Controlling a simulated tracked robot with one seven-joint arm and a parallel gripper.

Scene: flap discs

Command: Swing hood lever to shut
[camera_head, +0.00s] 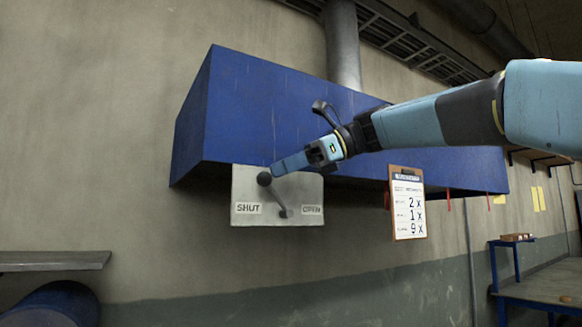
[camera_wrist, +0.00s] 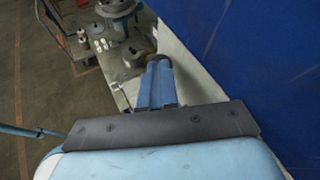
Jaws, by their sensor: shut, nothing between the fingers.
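The hood lever (camera_head: 276,197) is a grey rod with a dark round knob (camera_head: 264,179), mounted on a pale plate (camera_head: 246,191) under the blue hood. The rod leans up and to the left from its pivot near the plate's lower right, with the knob above the SHUT label (camera_head: 248,208). A second label (camera_head: 312,209) sits at the right and is hard to read. My gripper (camera_head: 275,169) is shut and empty, its blue fingertips just right of the knob; I cannot tell whether they touch. The fingers also show in the wrist view (camera_wrist: 157,82).
The blue hood (camera_head: 260,105) hangs on the wall right above the plate. A clipboard (camera_head: 407,205) hangs to the right of the plate. A shelf (camera_head: 55,261) juts out at lower left, and a blue bench (camera_head: 545,288) stands at lower right. The wall below the plate is clear.

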